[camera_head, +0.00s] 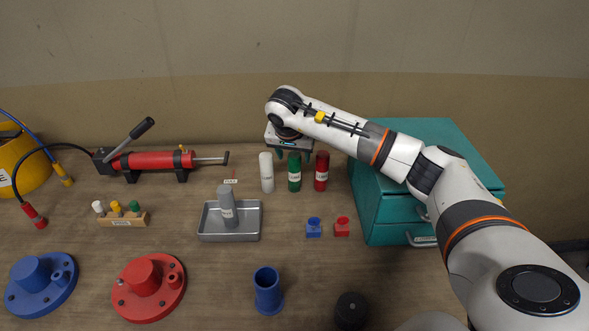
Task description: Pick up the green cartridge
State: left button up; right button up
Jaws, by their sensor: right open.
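The green cartridge (294,173) stands upright on the table, between a white cartridge (266,173) on its left and a red cartridge (321,172) on its right. My right arm reaches in from the right, and my right gripper (293,153) points down at the top of the green cartridge. Its dark fingers are open around or just behind the cartridge's top; I cannot tell whether they touch it. My left gripper is not in view.
A metal tray (247,237) holds a grey cartridge (228,208). A teal drawer cabinet (385,217) stands at the right under my arm. Small blue (313,229) and red (342,228) blocks sit in front. A red hand pump (160,160) lies at left.

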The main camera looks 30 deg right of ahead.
jog(key=shift+c, duration=0.4)
grip_shut()
